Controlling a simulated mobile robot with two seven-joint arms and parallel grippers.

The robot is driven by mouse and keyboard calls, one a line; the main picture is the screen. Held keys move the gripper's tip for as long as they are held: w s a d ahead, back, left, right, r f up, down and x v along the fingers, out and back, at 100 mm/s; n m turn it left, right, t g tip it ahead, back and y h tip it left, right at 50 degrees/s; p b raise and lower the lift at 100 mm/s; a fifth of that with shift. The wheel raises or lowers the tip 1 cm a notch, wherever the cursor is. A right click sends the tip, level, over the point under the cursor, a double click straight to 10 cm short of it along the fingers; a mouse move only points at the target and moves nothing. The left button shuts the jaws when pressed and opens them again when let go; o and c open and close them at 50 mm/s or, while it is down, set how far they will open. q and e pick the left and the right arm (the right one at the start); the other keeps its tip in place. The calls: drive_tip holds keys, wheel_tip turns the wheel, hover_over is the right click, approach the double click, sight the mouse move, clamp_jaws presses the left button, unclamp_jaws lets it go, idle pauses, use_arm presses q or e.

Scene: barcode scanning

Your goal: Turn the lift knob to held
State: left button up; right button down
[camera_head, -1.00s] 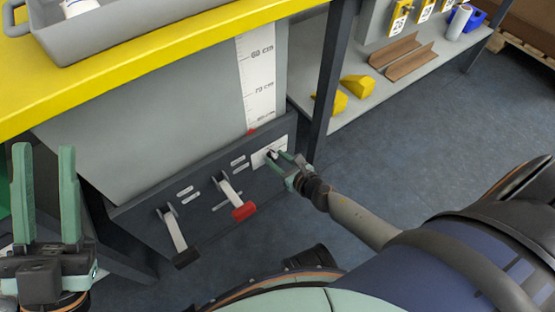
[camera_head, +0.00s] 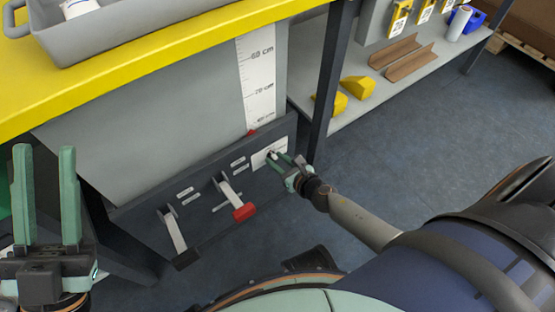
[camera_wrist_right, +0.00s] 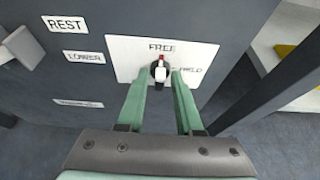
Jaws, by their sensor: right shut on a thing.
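The lift knob (camera_wrist_right: 159,71) is a small dark knob with a white grip and a red mark. It sits on a white plate (camera_wrist_right: 120,53) lettered FREE at the top and HELD at the right. The red mark is at the top, towards FREE. My right gripper (camera_wrist_right: 160,78) is shut on the knob, one green finger on each side. In the head view my right gripper (camera_head: 276,158) reaches the plate on the dark panel. My left gripper (camera_head: 44,150) is open and empty, fingers up, at the left edge.
Two levers hang left of the plate on the panel, one with a red end (camera_head: 244,212) and one with a black end (camera_head: 186,259). A dark table leg (camera_head: 330,90) stands right of the panel. A shelf with yellow wedges (camera_head: 358,88) lies beyond it.

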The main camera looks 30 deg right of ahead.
drive_tip(key=shift+d+f+m+t+y, duration=0.3)
drive_tip(key=shift+m+y, duration=0.95)
drive_tip(key=shift+m, duration=1)
drive_tip(key=shift+f+m+t+y, duration=0.1)
drive_tip(key=shift+m+t+y, duration=0.35)
drive_tip(key=shift+m+y, duration=1.3)
drive_tip(key=shift+d+f+m+t+y, duration=0.15)
drive_tip(key=shift+m+t+y, duration=0.4)
drive_tip(key=shift+m, duration=2.25)
drive_tip(key=c, duration=0.9)
unclamp_jaws()
drive_tip(key=shift+s+d, duration=0.1)
